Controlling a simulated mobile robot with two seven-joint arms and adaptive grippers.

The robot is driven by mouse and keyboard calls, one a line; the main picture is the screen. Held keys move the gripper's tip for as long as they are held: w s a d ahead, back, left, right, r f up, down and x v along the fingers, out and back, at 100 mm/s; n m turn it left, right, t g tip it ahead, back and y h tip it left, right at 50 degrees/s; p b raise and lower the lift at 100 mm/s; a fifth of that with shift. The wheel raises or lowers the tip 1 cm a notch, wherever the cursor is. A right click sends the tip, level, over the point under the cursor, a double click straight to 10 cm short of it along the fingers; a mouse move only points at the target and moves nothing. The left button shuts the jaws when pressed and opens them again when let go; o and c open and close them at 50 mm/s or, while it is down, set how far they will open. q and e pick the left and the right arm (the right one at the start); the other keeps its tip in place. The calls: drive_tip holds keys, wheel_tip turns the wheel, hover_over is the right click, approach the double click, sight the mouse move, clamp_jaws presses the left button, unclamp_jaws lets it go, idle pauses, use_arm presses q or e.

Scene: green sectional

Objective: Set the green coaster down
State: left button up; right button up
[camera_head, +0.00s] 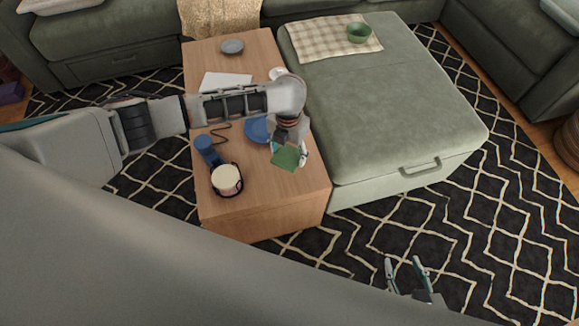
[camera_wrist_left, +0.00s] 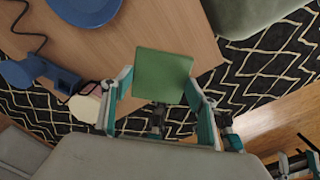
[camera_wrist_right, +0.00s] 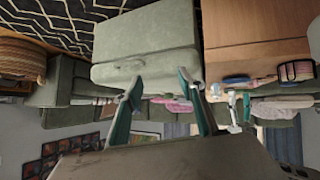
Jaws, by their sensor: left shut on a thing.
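The green coaster (camera_head: 286,158) is a flat square over the near right part of the wooden table (camera_head: 262,205). It also shows in the left wrist view (camera_wrist_left: 162,76). My left gripper (camera_head: 289,150) is shut on the coaster, with a finger at each side of it in the wrist view. I cannot tell whether the coaster touches the table top. My right gripper (camera_head: 406,262) is open and empty over the patterned rug, to the right of the table; its spread fingers also show in the right wrist view (camera_wrist_right: 164,95).
On the table are a blue plate (camera_head: 258,129), a blue object (camera_head: 207,148) with a cord, a cream container (camera_head: 226,179), a white sheet (camera_head: 224,83) and a grey dish (camera_head: 232,46). A green ottoman (camera_head: 390,110) with a cloth and green bowl (camera_head: 359,33) stands at right.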

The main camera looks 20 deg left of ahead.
sight(288, 156)
use_arm(q)
wheel_tip(288, 156, down, 4)
drive_tip(key=shift+r+b, duration=0.1)
drive_tip(key=shift+b, duration=0.3)
drive_tip(key=f+b, duration=0.2)
drive_tip(key=f, duration=0.3)
drive_tip(key=shift+s+f, duration=0.1)
drive_tip(key=shift+s, duration=0.1)
drive_tip(key=shift+w+f, duration=0.1)
drive_tip(key=shift+f, duration=0.25)
drive_tip(key=shift+w+r, duration=0.1)
drive_tip(key=shift+r, duration=0.1)
drive_tip(key=shift+f, duration=0.25)
drive_tip(key=o, duration=1)
drive_tip(key=shift+o, duration=0.2)
use_arm(e)
drive_tip(key=shift+w+a+r, duration=0.35)
drive_tip(key=shift+w+a, duration=0.25)
drive_tip(key=shift+w, duration=0.15)
use_arm(q)
drive_tip(key=shift+r, duration=0.1)
